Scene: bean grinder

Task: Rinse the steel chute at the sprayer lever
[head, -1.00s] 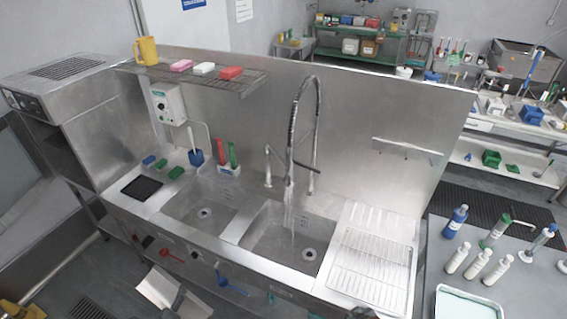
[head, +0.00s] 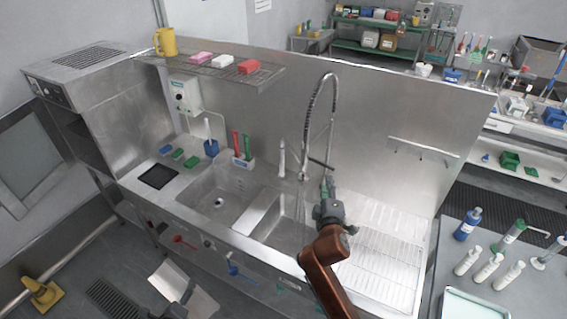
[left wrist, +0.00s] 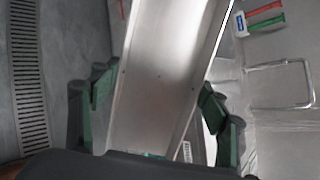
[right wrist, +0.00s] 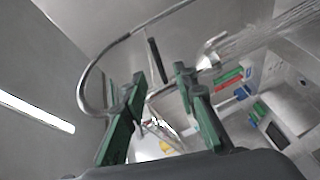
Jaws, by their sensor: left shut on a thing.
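The steel chute (head: 172,281) is a pale angled metal channel at the bottom of the head view, in front of the counter. My left gripper (head: 182,305) holds it; in the left wrist view its fingers (left wrist: 155,105) clasp both sides of the chute (left wrist: 165,60). The sprayer (head: 329,95) is a coiled arch over the right basin, with a dark lever (head: 320,163). In the right wrist view the lever (right wrist: 157,62) lies just beyond the fingertips, and water streams from the spray head (right wrist: 207,60). My right gripper (right wrist: 155,90) is open and empty beside the sprayer.
The left basin (head: 215,203) and right basin (head: 285,235) lie in the counter, with a ribbed drainboard (head: 385,260) at right. A wire shelf (head: 210,67) hangs behind. Bottles (head: 467,223) stand on the right table. A yellow cone (head: 42,294) is on the floor.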

